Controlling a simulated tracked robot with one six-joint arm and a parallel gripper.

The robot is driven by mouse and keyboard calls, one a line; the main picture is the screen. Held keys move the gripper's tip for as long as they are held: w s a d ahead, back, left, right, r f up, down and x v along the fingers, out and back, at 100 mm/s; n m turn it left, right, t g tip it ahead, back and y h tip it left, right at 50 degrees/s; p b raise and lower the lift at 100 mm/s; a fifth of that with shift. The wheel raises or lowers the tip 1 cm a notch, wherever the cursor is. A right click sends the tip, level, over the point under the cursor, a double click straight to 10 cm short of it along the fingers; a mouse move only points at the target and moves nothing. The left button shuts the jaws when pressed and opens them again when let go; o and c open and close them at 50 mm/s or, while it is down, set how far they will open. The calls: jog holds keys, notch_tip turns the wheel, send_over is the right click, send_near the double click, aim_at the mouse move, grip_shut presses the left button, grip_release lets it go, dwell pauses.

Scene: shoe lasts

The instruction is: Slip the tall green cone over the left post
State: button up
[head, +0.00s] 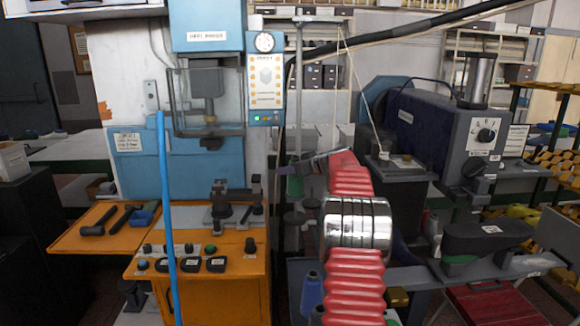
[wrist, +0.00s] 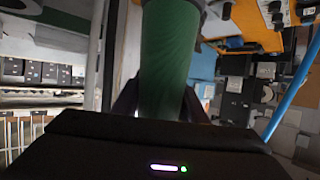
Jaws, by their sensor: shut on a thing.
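A green cone (wrist: 167,60) fills the upper middle of the wrist view, with its far end cut off by the top edge. My gripper (wrist: 160,104) is shut on it, with a dark finger on each side. In the head view, the green cone (head: 295,187) shows as a small piece below my gripper (head: 300,162), partly hidden by dark parts. I cannot clearly make out the left post in either view.
A blue cone (head: 311,295) stands at the lower middle. An orange bench (head: 210,295) with control knobs is at the left, with a blue upright pole (head: 167,200) in front. A blue-grey machine (head: 440,125) and a dark pad (head: 487,236) are at the right.

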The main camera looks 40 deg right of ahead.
jog(key=shift+f, duration=0.5)
jog(key=shift+s+f, duration=0.1)
jog(key=shift+f, duration=2.3)
dwell(0.6)
jog(key=o, duration=1.3)
jog(key=shift+f, duration=0.1)
jog(key=shift+f, duration=0.1)
jog(key=shift+s, duration=0.1)
jog(key=v, duration=1.3)
jog(key=shift+s+r, duration=0.25)
jog(key=shift+r, duration=0.05)
